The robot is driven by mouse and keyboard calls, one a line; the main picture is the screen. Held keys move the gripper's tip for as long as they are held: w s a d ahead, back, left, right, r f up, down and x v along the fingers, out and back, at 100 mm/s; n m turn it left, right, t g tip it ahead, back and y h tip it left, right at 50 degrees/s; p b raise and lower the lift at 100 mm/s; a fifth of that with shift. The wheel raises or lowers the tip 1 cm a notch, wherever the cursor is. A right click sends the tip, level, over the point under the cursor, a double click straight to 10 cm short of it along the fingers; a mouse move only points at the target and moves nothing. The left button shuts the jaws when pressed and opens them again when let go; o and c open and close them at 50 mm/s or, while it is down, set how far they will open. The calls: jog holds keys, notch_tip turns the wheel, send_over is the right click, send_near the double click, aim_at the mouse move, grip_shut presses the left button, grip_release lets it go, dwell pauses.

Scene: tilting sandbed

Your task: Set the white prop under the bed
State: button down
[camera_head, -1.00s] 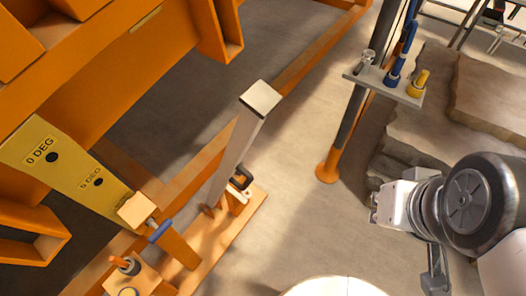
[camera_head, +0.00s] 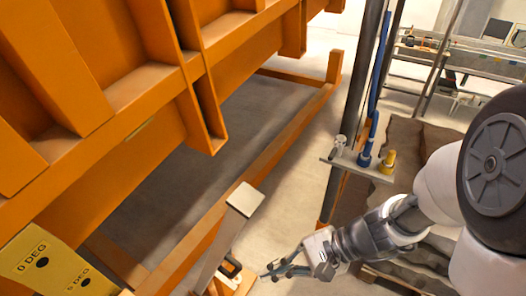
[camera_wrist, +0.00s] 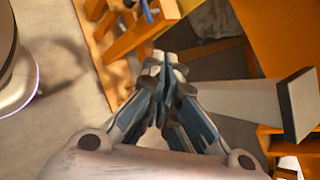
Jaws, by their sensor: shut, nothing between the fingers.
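The white prop (camera_head: 214,252) is a long pale bar with a square plate on its top. It stands up from the orange base frame beside the bed; its foot is hidden in the wrist view and low in the head view. In the wrist view, the prop (camera_wrist: 240,101) reaches to the right, with its end plate (camera_wrist: 301,104) at the right edge. The orange bed (camera_head: 130,110) fills the left of the head view. My gripper (camera_head: 268,274) is shut and empty, to the right of the prop. In the wrist view, my gripper's fingertips (camera_wrist: 166,60) are beside the prop.
The yellow angle plate (camera_head: 52,262) marked 0 DEG and 5 DEG is at lower left. A small shelf (camera_head: 350,165) with blue and yellow pegs is fixed to a dark post at right. Stone slabs (camera_head: 405,150) stand behind it. Open floor lies under the bed.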

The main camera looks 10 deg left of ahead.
jog(key=w+f+m+t+p, duration=0.2)
jog(key=w+f+m+t, duration=0.1)
jog(key=f+m, duration=0.3)
jog(key=w+f+m+t+y+p, duration=0.1)
jog(key=w+f+m+t+p, duration=0.1)
jog(key=f+m, duration=0.5)
notch_tip(320, 180, down, 3)
jog(key=shift+w+d+f+m+t+y, duration=0.1)
jog(key=shift+w+d+m+t+y, duration=0.3)
jog(key=shift+w+t, duration=0.65)
jog(key=shift+w+g, duration=0.2)
jog(key=shift+g, duration=0.15)
jog(key=a+r+b+x, duration=0.1)
jog(key=r+b+x, duration=0.1)
jog(key=x, duration=1)
jog(key=shift+w+a, duration=0.3)
jog(key=shift+w, duration=0.15)
jog(key=shift+r, duration=0.1)
